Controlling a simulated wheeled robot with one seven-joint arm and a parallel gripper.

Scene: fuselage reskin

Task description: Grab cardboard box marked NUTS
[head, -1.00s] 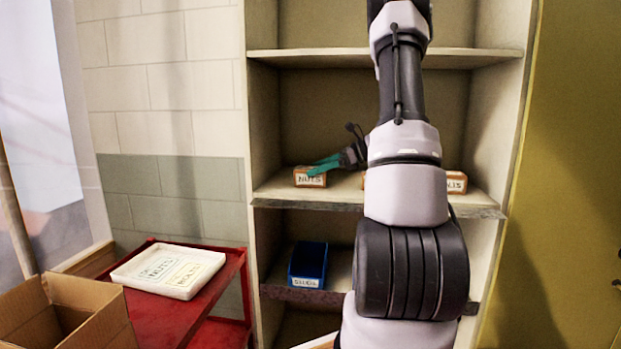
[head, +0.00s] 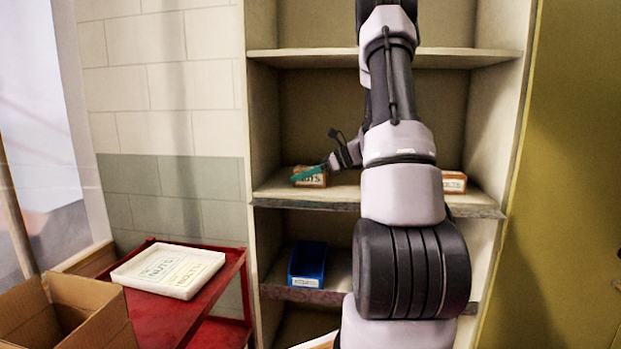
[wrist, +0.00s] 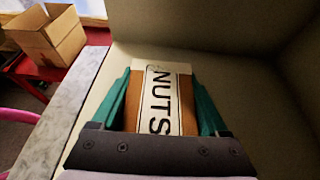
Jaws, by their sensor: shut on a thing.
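The cardboard box marked NUTS (head: 312,181) is on the middle shelf, towards its left end, in the head view. It is small and brown with a white label. In the wrist view the NUTS box (wrist: 186,100) lies between the two green fingers, its label facing the camera. My gripper (head: 308,173) is shut on it, with one finger along each side; in the wrist view my gripper (wrist: 160,92) also shows. In the head view a finger hides part of the label.
A BOLTS box (head: 453,182) stands on the same shelf (head: 345,194), right of my arm. A blue bin (head: 308,265) is on the shelf below. A white tray (head: 168,271) lies on a red cart (head: 225,290). An open carton (head: 62,316) is at the lower left.

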